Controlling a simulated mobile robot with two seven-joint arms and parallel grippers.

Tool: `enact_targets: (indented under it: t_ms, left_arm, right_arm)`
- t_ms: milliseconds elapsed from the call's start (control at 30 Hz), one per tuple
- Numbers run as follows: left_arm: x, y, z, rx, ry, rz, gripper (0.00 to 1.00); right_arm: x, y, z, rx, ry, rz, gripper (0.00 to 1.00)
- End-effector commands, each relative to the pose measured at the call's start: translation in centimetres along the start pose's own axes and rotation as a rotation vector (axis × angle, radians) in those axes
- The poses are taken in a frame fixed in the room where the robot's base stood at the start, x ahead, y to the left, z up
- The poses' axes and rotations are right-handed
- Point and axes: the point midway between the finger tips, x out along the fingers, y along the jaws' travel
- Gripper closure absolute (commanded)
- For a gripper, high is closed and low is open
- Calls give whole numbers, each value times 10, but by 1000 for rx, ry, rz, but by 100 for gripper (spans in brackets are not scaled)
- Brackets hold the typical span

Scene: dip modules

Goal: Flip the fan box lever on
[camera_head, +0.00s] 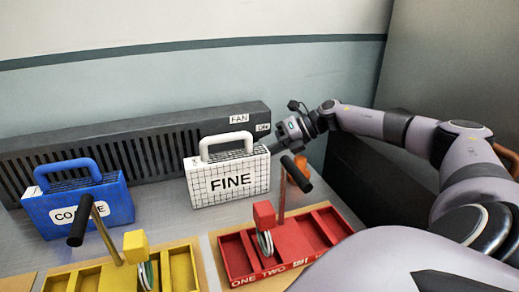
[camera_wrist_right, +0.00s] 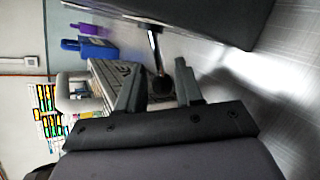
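The fan box (camera_head: 150,140) is a long dark grey vented unit along the back wall, with FAN and ON labels at its right end. In the right wrist view its dark body (camera_wrist_right: 210,15) fills the top. The lever (camera_wrist_right: 158,68), a silver rod with a dark round knob, sticks out from it. My right gripper (camera_head: 274,148) is at the box's right end, below the ON label. In the wrist view its fingers (camera_wrist_right: 160,80) are open, with the knob in line between them; contact cannot be told. The lever is not discernible in the head view. My left gripper is out of view.
A white FINE case (camera_head: 230,182) stands close left of my right gripper. A blue case (camera_head: 78,207) is farther left. Red (camera_head: 270,262) and yellow (camera_head: 180,268) trays with upright black-handled cranks stand in front. An orange object (camera_head: 301,160) is partly hidden.

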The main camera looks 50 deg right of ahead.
Motion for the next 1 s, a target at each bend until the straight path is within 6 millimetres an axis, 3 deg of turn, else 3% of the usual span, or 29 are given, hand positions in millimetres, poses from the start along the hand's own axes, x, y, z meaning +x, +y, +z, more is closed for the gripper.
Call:
enact_targets:
  t_ms: [200,467,600,1000]
  left_arm:
    - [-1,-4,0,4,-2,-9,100]
    - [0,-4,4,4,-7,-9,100]
    - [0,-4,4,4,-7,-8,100]
    - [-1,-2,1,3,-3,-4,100]
  right_arm:
    - [15,0,0,1,0,1,64]
    - [17,0,0,1,0,-1,64]
    - [17,0,0,1,0,-1,100]
    - [17,-1,-2,1,6,0,100]
